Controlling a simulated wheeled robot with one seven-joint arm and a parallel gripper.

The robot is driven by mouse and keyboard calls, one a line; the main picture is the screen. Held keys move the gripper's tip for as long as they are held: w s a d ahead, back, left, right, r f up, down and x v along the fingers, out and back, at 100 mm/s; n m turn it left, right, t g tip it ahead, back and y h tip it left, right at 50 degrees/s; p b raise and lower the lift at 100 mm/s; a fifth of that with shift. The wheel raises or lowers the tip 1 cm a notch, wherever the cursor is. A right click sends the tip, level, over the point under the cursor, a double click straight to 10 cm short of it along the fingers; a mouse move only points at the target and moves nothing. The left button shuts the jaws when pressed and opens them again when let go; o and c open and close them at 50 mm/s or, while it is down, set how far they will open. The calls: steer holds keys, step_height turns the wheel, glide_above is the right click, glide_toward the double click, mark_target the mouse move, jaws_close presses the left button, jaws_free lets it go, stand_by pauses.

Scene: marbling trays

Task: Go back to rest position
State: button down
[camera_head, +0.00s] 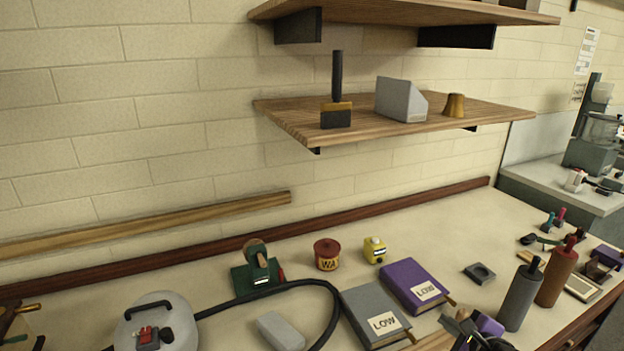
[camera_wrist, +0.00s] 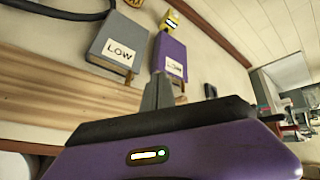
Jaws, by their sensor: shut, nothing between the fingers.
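My gripper (camera_head: 462,322) shows at the bottom edge of the head view, in front of the two books and left of the grey cylinder. In the wrist view its fingers (camera_wrist: 157,92) are together with nothing between them, pointing toward the books. The purple wrist body fills the bottom of that view. The grey book (camera_head: 375,313) marked LOW lies on the bench, and it also shows in the wrist view (camera_wrist: 116,42). The purple book (camera_head: 413,284) lies to its right, partly behind my fingers in the wrist view (camera_wrist: 170,52).
Upright grey (camera_head: 519,299) and brown (camera_head: 556,278) cylinders stand right of my gripper. A black hose (camera_head: 325,291) curves left of the books. A yellow block (camera_head: 375,250) and red tin (camera_head: 327,255) stand behind them. A wooden shelf (camera_head: 290,123) overhangs the bench.

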steer(key=s+a+r+n+t+b, duration=0.1)
steer(key=s+a+n, duration=0.3)
steer(key=s+n, duration=0.4)
steer(key=s+a+r+n+t+b, duration=0.1)
steer(key=s+a+n, duration=0.2)
steer(key=s, duration=2)
steer(key=s+a+r+n+b, duration=0.1)
steer(key=s+a+n, duration=0.3)
steer(key=s+n, duration=0.9)
steer(key=s, duration=0.3)
steer(key=shift+s+a+r+t+h, duration=0.15)
steer(key=shift+a+r+t+h, duration=0.1)
steer(key=shift+a+t+h, duration=0.15)
